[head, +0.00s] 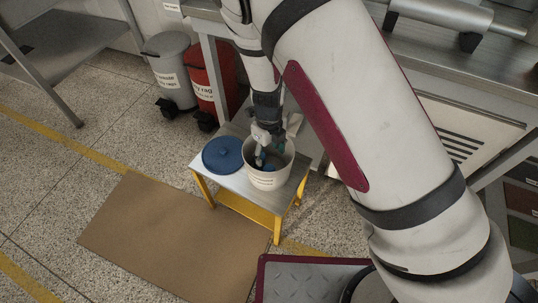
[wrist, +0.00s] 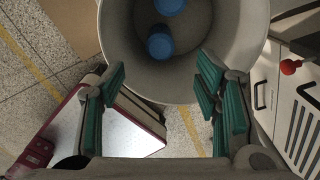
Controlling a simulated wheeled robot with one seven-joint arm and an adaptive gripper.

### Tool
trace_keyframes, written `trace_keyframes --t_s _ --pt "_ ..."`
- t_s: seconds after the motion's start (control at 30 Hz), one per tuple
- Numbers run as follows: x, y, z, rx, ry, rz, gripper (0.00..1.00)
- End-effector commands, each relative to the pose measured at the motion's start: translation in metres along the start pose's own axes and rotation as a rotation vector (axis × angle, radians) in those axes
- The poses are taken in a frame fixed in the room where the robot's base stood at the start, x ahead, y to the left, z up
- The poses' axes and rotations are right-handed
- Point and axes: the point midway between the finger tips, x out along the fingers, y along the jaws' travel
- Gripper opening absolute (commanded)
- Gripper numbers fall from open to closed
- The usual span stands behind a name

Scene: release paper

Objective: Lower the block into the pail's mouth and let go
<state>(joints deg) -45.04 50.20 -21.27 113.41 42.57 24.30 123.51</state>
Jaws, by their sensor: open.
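The white pail (head: 268,180) stands upright on a small stool. In the wrist view, the pail (wrist: 240,30) is at the top, and I look into its mouth. Two rounded blue pieces lie inside it, a nearer one (wrist: 160,44) and a farther one (wrist: 170,5) cut by the frame edge. I cannot tell which of them is the block. My gripper (head: 262,157) is at the pail's mouth. In the wrist view, its teal-padded fingers (wrist: 162,72) are spread apart with nothing between them. The fingers partly hide the pail's near rim.
A blue lid (head: 222,155) lies left of the pail on the grey-topped, yellow-legged stool (head: 260,217). A brown mat (head: 160,240) covers the floor at front left. Grey (head: 172,75) and red (head: 205,80) bins stand behind. A metal bench and cabinet are at the right.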

Motion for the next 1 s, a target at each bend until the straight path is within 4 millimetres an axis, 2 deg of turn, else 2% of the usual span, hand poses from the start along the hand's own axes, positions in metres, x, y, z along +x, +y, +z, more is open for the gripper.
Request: trace_keyframes --t_s 0.03,0.2,0.43,0.6,1.0 --pt "-0.012 0.001 0.002 -0.002 -0.005 -0.002 0.57" --pt "-0.048 0.001 0.001 -0.002 -0.005 -0.001 0.57" --pt "-0.083 0.000 0.001 0.000 -0.002 -0.001 0.57" --pt "-0.094 0.000 0.000 0.000 -0.001 0.000 0.57" --pt "-0.095 0.000 0.000 0.001 0.000 0.000 0.57"
